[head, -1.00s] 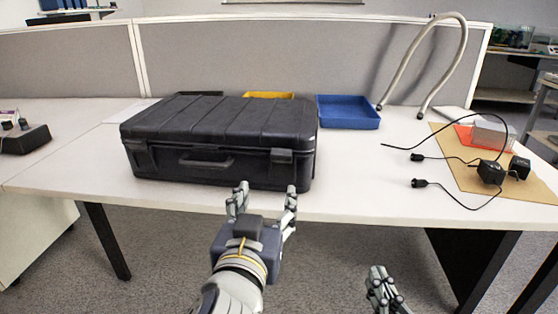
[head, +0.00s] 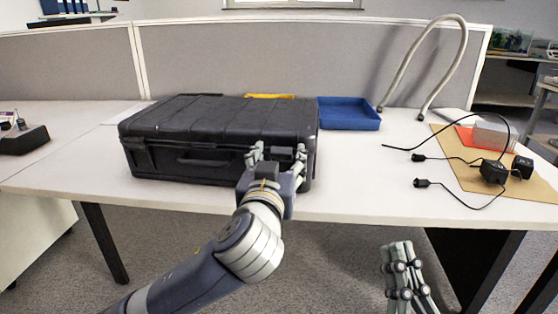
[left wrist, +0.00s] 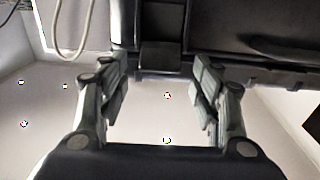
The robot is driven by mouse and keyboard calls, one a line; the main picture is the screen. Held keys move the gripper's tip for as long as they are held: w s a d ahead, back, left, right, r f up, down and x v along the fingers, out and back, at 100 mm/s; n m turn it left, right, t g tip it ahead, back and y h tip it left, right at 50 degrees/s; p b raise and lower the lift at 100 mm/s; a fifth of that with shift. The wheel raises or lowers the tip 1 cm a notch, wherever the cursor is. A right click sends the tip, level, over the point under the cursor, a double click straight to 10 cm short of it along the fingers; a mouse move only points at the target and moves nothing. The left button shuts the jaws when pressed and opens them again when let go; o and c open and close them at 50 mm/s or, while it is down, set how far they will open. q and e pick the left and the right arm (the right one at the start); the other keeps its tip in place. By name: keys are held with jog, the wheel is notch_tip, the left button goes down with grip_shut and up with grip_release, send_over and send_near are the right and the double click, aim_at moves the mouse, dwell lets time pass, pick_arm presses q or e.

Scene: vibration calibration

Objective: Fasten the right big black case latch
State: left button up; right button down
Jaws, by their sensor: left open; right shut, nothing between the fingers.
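The big black case (head: 215,125) stands closed-lidded on the white table, its handle side facing me. Its right latch (head: 283,154) is on the front near the right end. It also shows in the left wrist view (left wrist: 161,55). My left gripper (head: 278,151) is open at the case front, with one finger on each side of the latch. In the left wrist view the gripper (left wrist: 159,76) shows a gap around the latch. Whether the latch is fastened I cannot tell. My right gripper (head: 398,250) is shut and empty, low in front of the table.
The case handle (head: 203,161) is left of the latch. Black cables and adapters (head: 493,172) lie at the right. The table's front edge runs below the case.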

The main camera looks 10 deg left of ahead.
pick_arm(q)
jog(key=shift+w, duration=0.25)
pick_arm(e)
jog(key=shift+s+r, duration=0.15)
jog(key=shift+r, duration=0.1)
pick_arm(q)
jog(key=c, duration=1.1)
